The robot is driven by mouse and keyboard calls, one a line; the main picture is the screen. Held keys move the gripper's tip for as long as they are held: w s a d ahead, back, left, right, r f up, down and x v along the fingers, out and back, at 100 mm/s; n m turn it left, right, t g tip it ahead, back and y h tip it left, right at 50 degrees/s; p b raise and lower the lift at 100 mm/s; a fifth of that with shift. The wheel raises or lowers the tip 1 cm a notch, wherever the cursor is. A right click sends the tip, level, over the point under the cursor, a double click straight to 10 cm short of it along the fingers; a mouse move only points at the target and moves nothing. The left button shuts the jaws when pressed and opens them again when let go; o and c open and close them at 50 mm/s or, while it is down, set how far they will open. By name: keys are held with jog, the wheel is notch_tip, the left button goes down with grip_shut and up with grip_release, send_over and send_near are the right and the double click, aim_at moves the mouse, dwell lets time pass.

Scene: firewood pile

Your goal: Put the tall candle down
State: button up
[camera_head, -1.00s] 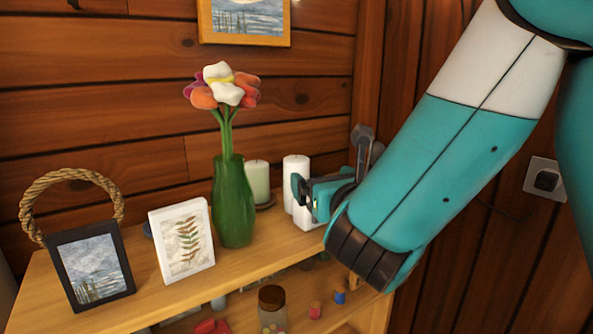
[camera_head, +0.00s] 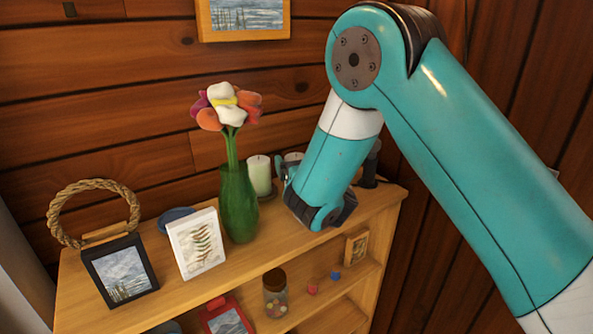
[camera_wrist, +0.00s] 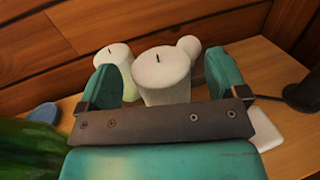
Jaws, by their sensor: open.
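The tall candle, a white pillar (camera_wrist: 162,75), stands upright between my gripper's two fingers in the wrist view. Its top also shows in the head view (camera_head: 293,157); its base is hidden behind the gripper. My gripper (camera_wrist: 160,58) is open, with a teal finger on each side of the candle. In the head view my gripper (camera_head: 283,176) is low over the back right of the shelf top, mostly hidden by my arm.
A pale candle (camera_head: 260,176) stands close on the left, beside the green vase (camera_head: 238,205) with flowers. A small white rounded thing (camera_wrist: 190,46) is behind, and a white block (camera_wrist: 266,131) is at right. Picture frames (camera_head: 120,271) fill the shelf's left.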

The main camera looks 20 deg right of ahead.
jog(key=shift+w+r+p, duration=0.2)
jog(key=shift+w+p, duration=0.3)
jog(key=shift+w, duration=0.45)
jog(key=shift+w+f, duration=0.1)
jog(key=shift+f, duration=0.1)
jog(key=c, duration=1.7)
jog(key=shift+o, duration=0.2)
jog(key=shift+r, duration=0.2)
